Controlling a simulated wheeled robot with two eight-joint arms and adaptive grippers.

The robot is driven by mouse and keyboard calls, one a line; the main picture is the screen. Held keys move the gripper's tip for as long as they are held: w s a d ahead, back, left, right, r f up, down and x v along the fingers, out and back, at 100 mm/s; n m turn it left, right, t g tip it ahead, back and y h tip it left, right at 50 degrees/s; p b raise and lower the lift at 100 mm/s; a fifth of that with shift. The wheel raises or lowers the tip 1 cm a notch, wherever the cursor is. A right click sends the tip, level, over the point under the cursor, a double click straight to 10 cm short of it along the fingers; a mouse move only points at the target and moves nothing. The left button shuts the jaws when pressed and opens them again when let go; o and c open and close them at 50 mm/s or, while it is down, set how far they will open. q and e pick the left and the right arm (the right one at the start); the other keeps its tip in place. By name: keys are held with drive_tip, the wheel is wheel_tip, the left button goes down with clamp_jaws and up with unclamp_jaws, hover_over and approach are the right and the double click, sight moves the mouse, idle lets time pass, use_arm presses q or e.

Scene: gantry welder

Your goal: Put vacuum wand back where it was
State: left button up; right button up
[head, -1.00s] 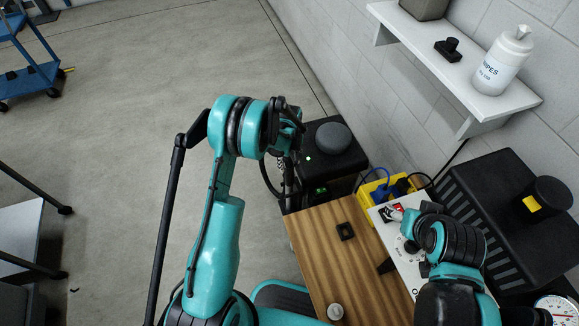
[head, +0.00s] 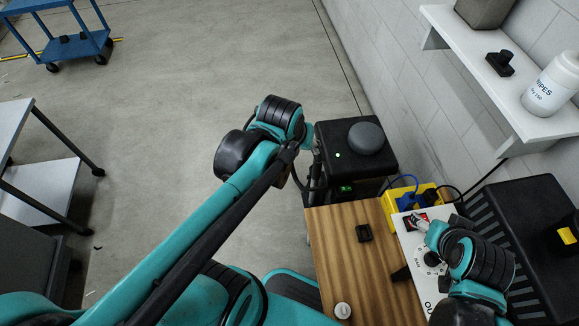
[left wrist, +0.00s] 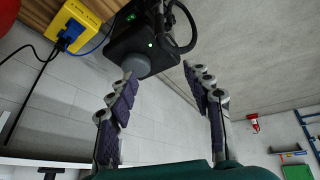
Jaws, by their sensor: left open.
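A long black tube (head: 215,232), which may be the vacuum wand, slants along my left forearm in the head view. Its upper end is by my left wrist; whether it rests on the arm I cannot tell. The black vacuum unit (head: 375,167), with a grey round top and green lights, stands beyond the wooden bench. In the left wrist view the unit (left wrist: 130,45) shows with a black hose (left wrist: 183,20). My left gripper (left wrist: 158,73) is open, with nothing between its fingers; the arm hides it in the head view. My right gripper (head: 422,224) is by the control panel; its fingers are unclear.
The wooden bench (head: 340,255) carries a small black block (head: 364,233) and a white knob (head: 342,311). A yellow box (head: 399,204) with blue plug is behind the panel (head: 410,245). A wall shelf (head: 465,45) holds wipes (head: 552,85).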

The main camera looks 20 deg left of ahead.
use_arm(q)
drive_tip(key=s+m+t, duration=0.1)
drive_tip(key=s+m, duration=0.1)
drive_tip(key=s, duration=0.5)
drive_tip(key=shift+f+t, duration=0.2)
drive_tip(key=shift+t, duration=0.2)
